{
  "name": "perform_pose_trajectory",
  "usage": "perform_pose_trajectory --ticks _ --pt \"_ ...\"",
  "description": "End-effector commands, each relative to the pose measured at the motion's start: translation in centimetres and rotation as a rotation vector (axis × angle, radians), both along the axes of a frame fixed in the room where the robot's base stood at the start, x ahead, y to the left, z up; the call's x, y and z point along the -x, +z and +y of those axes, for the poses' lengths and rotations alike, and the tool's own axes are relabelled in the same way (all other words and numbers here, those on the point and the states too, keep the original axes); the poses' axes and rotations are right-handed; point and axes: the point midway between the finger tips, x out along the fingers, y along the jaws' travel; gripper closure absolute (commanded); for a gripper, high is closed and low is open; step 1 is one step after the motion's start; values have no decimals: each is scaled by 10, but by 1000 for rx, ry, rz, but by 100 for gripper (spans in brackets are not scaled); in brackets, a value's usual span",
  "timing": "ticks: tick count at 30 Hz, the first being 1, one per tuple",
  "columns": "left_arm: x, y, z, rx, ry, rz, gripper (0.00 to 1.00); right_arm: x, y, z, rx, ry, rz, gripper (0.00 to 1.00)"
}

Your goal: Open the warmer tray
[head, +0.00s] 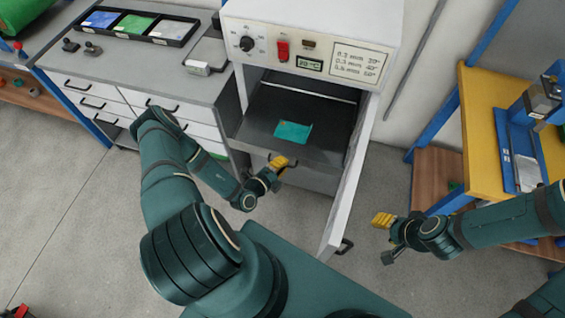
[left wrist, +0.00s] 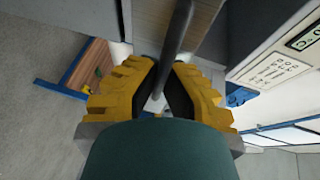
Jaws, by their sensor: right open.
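The warmer tray (head: 262,107) is a dark tray drawn out of the white warmer (head: 310,25), with a teal sheet (head: 292,132) lying on it. My left gripper (head: 279,163) is at the dark handle on the tray's front edge. In the left wrist view its yellow fingers (left wrist: 163,82) close around the dark handle bar (left wrist: 181,28), which runs between the pads. My right gripper (head: 384,238) is open and empty, right of the warmer door and well away from the tray.
The white warmer door (head: 347,190) stands swung open at the right of the tray. A grey counter (head: 130,75) with drawers is at the left, bearing a three-part bin (head: 140,26). A yellow bench (head: 480,120) stands at the right. The grey floor in front is partly clear.

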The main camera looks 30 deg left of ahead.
Motion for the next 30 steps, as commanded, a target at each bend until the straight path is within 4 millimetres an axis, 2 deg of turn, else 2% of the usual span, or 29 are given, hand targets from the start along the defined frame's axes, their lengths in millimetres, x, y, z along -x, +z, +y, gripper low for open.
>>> perform_pose_trajectory --ticks 1,3,4,13,17,20,30 --pt "0 0 -1 1 -2 1 100 0 0 0 0 0 0 53" --pt "0 0 -1 1 -2 1 71 0 0 0 0 0 0 53" --pt "0 0 -1 1 -2 1 61 0 0 0 0 0 0 53" --pt "0 0 0 0 -1 1 61 0 0 0 0 0 0 53" --pt "8 1 2 0 1 3 61 0 0 0 0 0 0 53" --pt "21 3 4 0 1 3 61 0 0 0 0 0 0 53" --pt "88 16 13 1 1 3 61 0 0 0 0 0 0 53"
